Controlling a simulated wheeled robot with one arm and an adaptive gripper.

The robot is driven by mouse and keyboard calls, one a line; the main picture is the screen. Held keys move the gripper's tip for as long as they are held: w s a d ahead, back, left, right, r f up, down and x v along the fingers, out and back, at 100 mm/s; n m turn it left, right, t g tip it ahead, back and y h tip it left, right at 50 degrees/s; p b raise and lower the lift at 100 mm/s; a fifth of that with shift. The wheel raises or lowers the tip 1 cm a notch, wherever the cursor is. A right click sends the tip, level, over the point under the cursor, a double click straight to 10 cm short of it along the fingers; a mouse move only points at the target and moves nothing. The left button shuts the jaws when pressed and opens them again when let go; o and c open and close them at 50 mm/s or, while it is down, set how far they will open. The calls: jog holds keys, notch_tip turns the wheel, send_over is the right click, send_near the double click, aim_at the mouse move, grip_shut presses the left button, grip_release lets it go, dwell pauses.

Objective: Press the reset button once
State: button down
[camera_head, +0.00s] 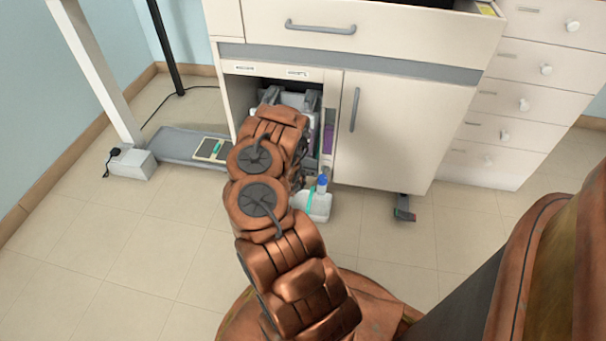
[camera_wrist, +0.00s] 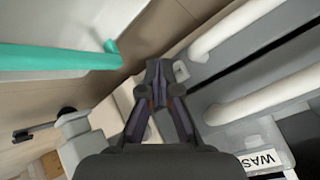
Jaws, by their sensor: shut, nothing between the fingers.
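My gripper (camera_wrist: 157,72) is shut and empty in the wrist view, its dark fingertips together. Just right of the tips is a small pale knob-like part (camera_wrist: 181,71) on a grey surface. I cannot tell whether it is the reset button, or whether the tips touch it. No part is readably marked as reset. In the head view my arm reaches into the open bay of the white cabinet (camera_head: 385,130), where grey and white equipment (camera_head: 295,98) shows. My gripper is hidden there behind my arm.
In the wrist view, two white tubes (camera_wrist: 240,28) run along the grey equipment, with a label reading "WAS" (camera_wrist: 258,162) below. A teal strip (camera_wrist: 60,57) lies at left. In the head view, a white tray with a blue-capped bottle (camera_head: 321,184) stands by the bay. Open floor lies left.

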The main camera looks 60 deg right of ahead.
jog(key=shift+s+a, duration=0.1)
jog(key=shift+a, duration=0.2)
jog(key=shift+s+a+p, duration=0.15)
jog(key=shift+s+a, duration=0.15)
jog(key=shift+a, duration=0.45)
jog(key=shift+s+a+p, duration=0.15)
jog(key=shift+s+a, duration=0.15)
jog(key=shift+a, duration=0.5)
jog(key=shift+s+a+p, duration=0.15)
jog(key=shift+s+a, duration=0.15)
jog(key=shift+a, duration=0.45)
